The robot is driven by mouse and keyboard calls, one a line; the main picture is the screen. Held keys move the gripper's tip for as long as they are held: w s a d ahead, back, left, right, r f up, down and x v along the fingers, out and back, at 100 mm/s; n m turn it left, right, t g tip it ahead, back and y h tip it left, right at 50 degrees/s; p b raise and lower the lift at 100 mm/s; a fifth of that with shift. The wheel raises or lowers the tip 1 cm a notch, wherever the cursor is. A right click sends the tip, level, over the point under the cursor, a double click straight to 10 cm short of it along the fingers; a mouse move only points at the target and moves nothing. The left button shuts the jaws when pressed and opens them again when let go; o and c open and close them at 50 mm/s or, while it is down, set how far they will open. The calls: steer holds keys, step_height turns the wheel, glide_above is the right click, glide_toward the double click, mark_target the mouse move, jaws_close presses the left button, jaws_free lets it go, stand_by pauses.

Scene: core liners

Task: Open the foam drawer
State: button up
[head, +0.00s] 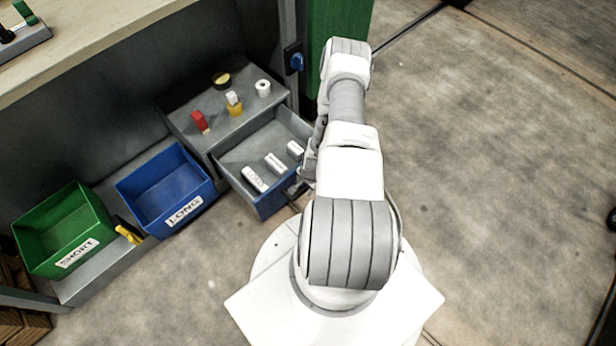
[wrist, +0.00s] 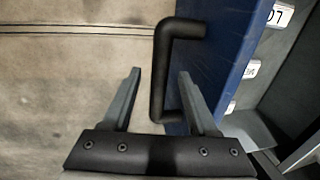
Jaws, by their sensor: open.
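The foam drawer (head: 264,150) stands pulled out from the grey cabinet in the head view, with several white labelled blocks inside. Its blue front (wrist: 222,50) and black bar handle (wrist: 158,75) show in the wrist view. My gripper (wrist: 159,73) is open. In the wrist view its two fingers lie on either side of the handle bar, and I see no clear contact with it. The right finger overlaps the blue front in the picture. In the head view my arm hides most of the gripper and the handle.
A red block (head: 200,122), a yellow-and-white piece (head: 234,103) and a white roll (head: 263,88) sit on the cabinet top. A blue bin (head: 168,188) and a green bin (head: 62,228) stand to the left. Open floor (head: 500,180) lies to the right.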

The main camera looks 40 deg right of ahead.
steer(key=s+r+p, duration=0.3)
steer(key=r+p, duration=0.2)
steer(key=r, duration=1.1)
steer(key=shift+d, duration=0.15)
steer(key=shift+s, duration=0.1)
